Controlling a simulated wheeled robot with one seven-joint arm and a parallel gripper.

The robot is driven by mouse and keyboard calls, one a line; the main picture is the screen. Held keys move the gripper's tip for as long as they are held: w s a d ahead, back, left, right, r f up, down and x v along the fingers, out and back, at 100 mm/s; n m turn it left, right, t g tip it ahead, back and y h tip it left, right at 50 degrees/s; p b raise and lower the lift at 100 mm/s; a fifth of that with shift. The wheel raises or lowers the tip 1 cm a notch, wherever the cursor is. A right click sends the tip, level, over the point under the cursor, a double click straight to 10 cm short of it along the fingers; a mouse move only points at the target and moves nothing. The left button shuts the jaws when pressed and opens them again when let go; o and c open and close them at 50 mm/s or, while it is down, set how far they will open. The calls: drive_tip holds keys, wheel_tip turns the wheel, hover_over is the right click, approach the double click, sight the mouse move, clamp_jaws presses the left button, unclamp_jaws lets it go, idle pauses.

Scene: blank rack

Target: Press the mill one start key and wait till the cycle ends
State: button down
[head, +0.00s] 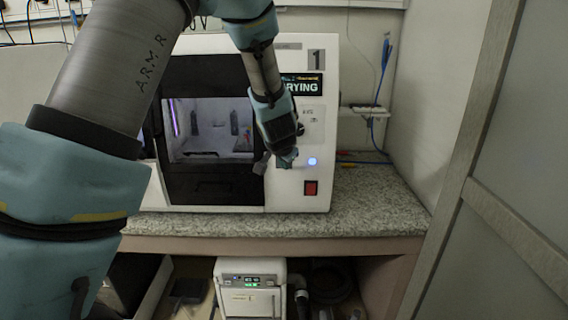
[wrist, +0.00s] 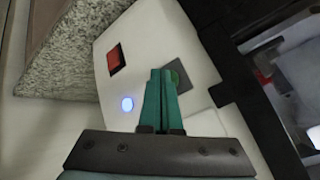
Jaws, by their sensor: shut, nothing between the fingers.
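Mill one (head: 318,185) is a white machine marked 1 on the counter. Its dark-framed door (head: 215,188) looks shut, with a lit chamber behind the window. My gripper (head: 287,160) is shut and empty at the front panel. A blue light (head: 312,161) glows beside the fingertips, and a red switch (head: 310,188) is below.
The granite counter (head: 370,205) is clear at the front right. Blue cables and a small shelf (head: 365,111) are on the wall to the right. A white unit (head: 249,287) with green lights stands under the counter. A grey door panel (head: 510,160) borders the right.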

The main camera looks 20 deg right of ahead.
drive_tip(key=shift+s+a, duration=0.2)
drive_tip(key=shift+s, duration=0.25)
drive_tip(key=shift+s+a+r, duration=0.1)
drive_tip(key=shift+s+a, duration=0.25)
drive_tip(key=shift+s, duration=0.4)
drive_tip(key=shift+s+a, duration=0.35)
drive_tip(key=shift+s, duration=0.45)
drive_tip(key=shift+s+a+r, duration=0.1)
drive_tip(key=shift+s+a, duration=0.25)
drive_tip(key=shift+s, duration=0.4)
